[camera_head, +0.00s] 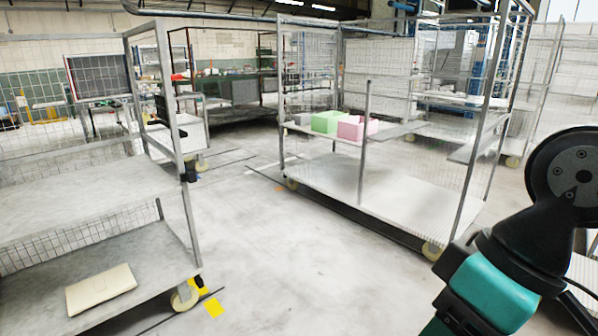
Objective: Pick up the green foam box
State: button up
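The green foam box (327,121) sits on the upper shelf of the wheeled wire-mesh cart in the middle of the view. A pink foam box (357,127) stands right beside it on the right, and a grey box (303,118) is on its left. Part of my arm shows at the right edge, far in front of the cart. My gripper itself is not in view.
The cart's bare lower deck (385,188) is empty, and a thin upright post (365,140) stands in front of the boxes. Another cart (95,195) at left holds a cream flat item (100,289). The floor (250,250) between the carts is clear.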

aim_at(324, 122)
jog(key=u, duration=0.1)
jog(key=i, duration=7)
jog(key=z, duration=0.1)
